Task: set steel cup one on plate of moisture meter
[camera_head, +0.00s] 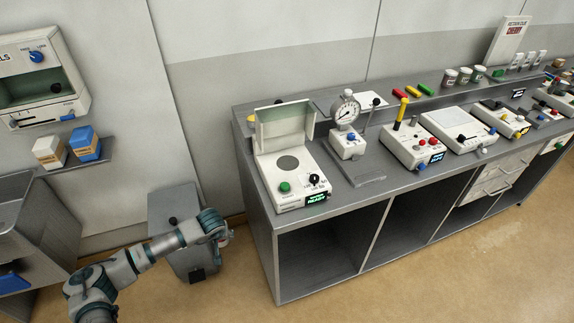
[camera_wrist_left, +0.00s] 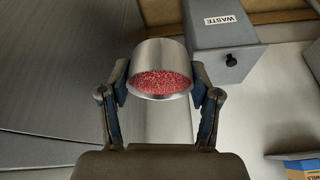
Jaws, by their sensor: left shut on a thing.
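Steel cup one (camera_wrist_left: 163,60) fills the middle of the left wrist view, with red granules (camera_wrist_left: 162,84) inside. My left gripper (camera_wrist_left: 162,75) is shut on it, one finger on each side of its wall. The moisture meter (camera_head: 292,185) stands at the bench's left end. Its lid (camera_head: 285,128) is raised, and its dark round plate (camera_head: 288,163) is bare. Its green display is lit. My right gripper is not in view.
A grey waste bin (camera_head: 172,208) stands on the floor beside my left arm; its WASTE label (camera_wrist_left: 220,19) shows in the wrist view. A dial gauge stand (camera_head: 347,140) is right of the meter. Open floor lies before the bench (camera_head: 345,220).

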